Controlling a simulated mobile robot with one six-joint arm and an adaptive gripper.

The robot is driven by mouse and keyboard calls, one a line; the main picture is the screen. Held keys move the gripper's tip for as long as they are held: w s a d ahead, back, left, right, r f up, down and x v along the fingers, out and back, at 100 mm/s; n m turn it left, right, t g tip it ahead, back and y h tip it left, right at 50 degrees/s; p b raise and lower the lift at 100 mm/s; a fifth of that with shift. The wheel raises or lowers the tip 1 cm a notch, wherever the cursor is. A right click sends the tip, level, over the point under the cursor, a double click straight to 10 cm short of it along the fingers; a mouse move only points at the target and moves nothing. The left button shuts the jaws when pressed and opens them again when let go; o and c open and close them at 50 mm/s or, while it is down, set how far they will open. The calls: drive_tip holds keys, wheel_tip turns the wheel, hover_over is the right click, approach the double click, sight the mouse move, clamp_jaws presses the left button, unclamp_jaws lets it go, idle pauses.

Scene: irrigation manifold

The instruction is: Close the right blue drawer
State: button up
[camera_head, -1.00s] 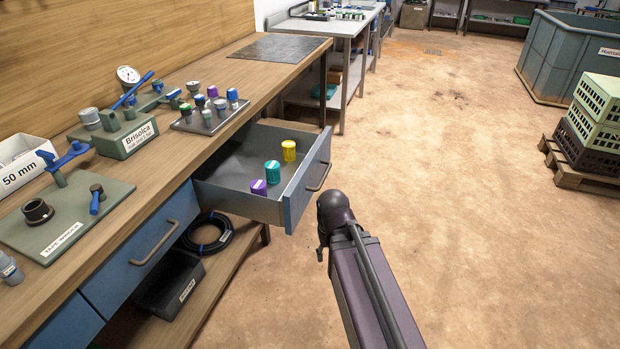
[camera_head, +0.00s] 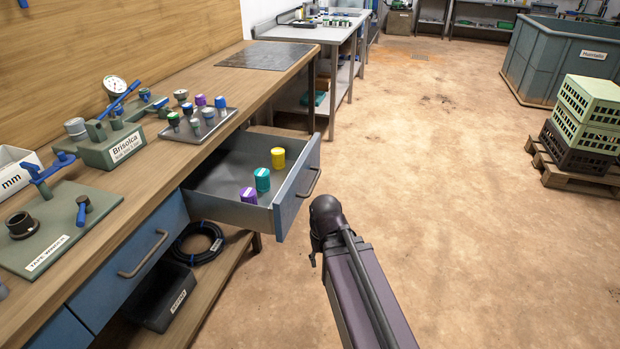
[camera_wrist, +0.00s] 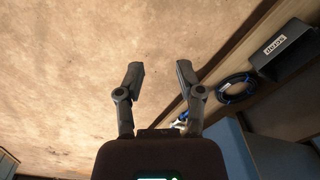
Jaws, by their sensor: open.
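The right blue drawer (camera_head: 291,202) stands pulled out from under the wooden workbench in the head view. Its blue front with a dark bar handle (camera_head: 312,183) faces the open floor. Inside lie a purple cap (camera_head: 248,195), a teal cap (camera_head: 262,180) and a yellow cap (camera_head: 278,158). My arm reaches in from the bottom, its end just right of the drawer front, apart from it as far as I can see. My gripper (camera_wrist: 160,76) shows in the wrist view with its two fingers spread and nothing between them. In the head view its fingers are mostly hidden.
A shut blue drawer (camera_head: 134,262) sits to the left. Below, a lower shelf holds a coiled black hose (camera_head: 198,242) and a black bin (camera_head: 165,298). Stacked crates (camera_head: 585,120) stand on a pallet at the right. The floor (camera_head: 430,200) between is clear.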

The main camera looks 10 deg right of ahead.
drive_tip(key=shift+w+f+y, duration=0.3)
drive_tip(key=shift+w+f, duration=0.05)
drive_tip(key=shift+w, duration=0.25)
drive_tip(key=c, duration=0.3)
drive_tip(key=w+y+b, duration=0.1)
drive_tip(key=w, duration=0.1)
drive_tip(key=w+f+m+y+b, duration=0.1)
drive_tip(key=w, duration=0.1)
drive_tip(key=w+y+b, duration=0.1)
drive_tip(key=w, duration=0.2)
drive_tip(key=shift+d+f+m+t+y+b, duration=0.15)
drive_tip(key=shift+f+m+t+y+b, duration=0.15)
drive_tip(key=shift+t+y, duration=0.1)
clamp_jaws()
drive_tip(key=w+d+r+m+t+y+b, duration=0.2)
drive_tip(key=w+d+r+t+y+b, duration=0.2)
drive_tip(key=w+d, duration=0.5)
drive_tip(key=w+d+r+m+t+y+b, duration=0.2)
drive_tip(key=w+d+r+t+y+b, duration=0.2)
drive_tip(key=w+d, duration=0.5)
drive_tip(key=shift+w+d+y+b, duration=0.45)
drive_tip(key=shift+d+y, duration=0.35)
drive_tip(key=shift+y, duration=0.6)
